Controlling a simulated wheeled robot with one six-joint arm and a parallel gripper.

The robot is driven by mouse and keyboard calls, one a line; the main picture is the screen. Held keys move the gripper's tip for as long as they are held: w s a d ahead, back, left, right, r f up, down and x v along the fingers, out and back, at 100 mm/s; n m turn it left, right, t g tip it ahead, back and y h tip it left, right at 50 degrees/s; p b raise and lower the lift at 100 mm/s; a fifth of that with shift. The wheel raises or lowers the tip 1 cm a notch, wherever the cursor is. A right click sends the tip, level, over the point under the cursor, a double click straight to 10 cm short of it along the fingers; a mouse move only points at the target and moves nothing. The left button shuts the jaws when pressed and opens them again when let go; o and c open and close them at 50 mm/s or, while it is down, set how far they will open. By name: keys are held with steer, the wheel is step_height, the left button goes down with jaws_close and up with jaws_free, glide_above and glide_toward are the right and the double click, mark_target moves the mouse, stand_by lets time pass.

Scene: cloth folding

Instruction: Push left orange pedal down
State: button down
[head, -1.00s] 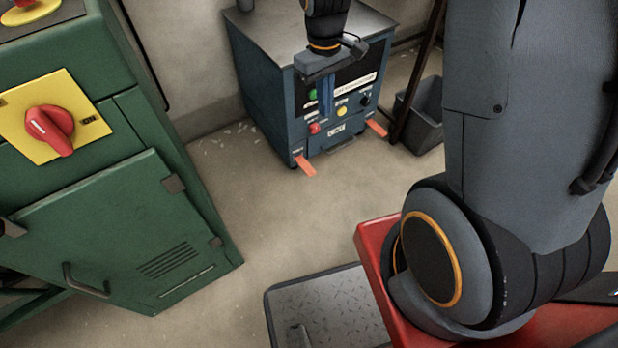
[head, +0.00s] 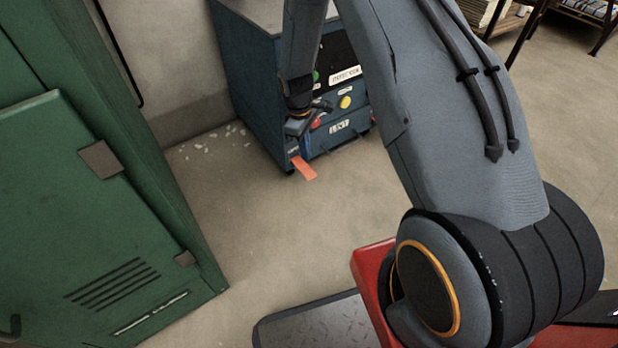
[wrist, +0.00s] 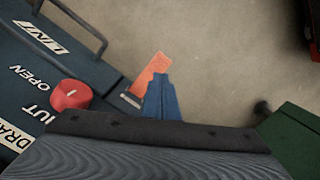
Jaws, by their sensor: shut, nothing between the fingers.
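The left orange pedal (head: 303,167) sticks out low from the front left corner of the blue machine (head: 238,85). In the wrist view the orange pedal (wrist: 150,73) lies partly behind my shut fingers. My gripper (wrist: 160,84) is shut and empty, its blue fingers pointing toward the pedal. In the head view my gripper (head: 294,146) is just above the pedal's inner end, in front of the machine's face. I cannot tell whether the fingertips touch the pedal. The right pedal is not clearly visible; my arm covers that side.
A red knob (wrist: 71,95) and the "LINT" drawer handle (wrist: 87,27) are close to my gripper in the wrist view. A green cabinet (head: 90,200) stands at the left. Bare floor (head: 260,225) lies in front of the machine.

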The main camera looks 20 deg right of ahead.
mark_target(308, 173)
steer(key=shift+f, duration=0.1)
stand_by(0.3)
steer(key=f+b, duration=0.1)
steer(key=f, duration=0.1)
steer(key=f+b, duration=0.4)
steer(key=shift+s+d+f, duration=0.2)
steer(key=shift+d+f, duration=0.1)
steer(key=shift+f, duration=0.1)
steer(key=shift+f+b, duration=0.75)
steer(key=shift+f, duration=1)
steer(key=shift+w+a+r+p, duration=0.15)
steer(key=shift+w+a+r, duration=0.15)
steer(key=shift+w+a, duration=0.25)
steer(key=shift+w+a+r+p, duration=0.15)
steer(key=shift+w+a+r, duration=0.2)
steer(key=shift+a, duration=0.25)
steer(key=shift+w, duration=0.1)
steer(key=shift+f, duration=0.1)
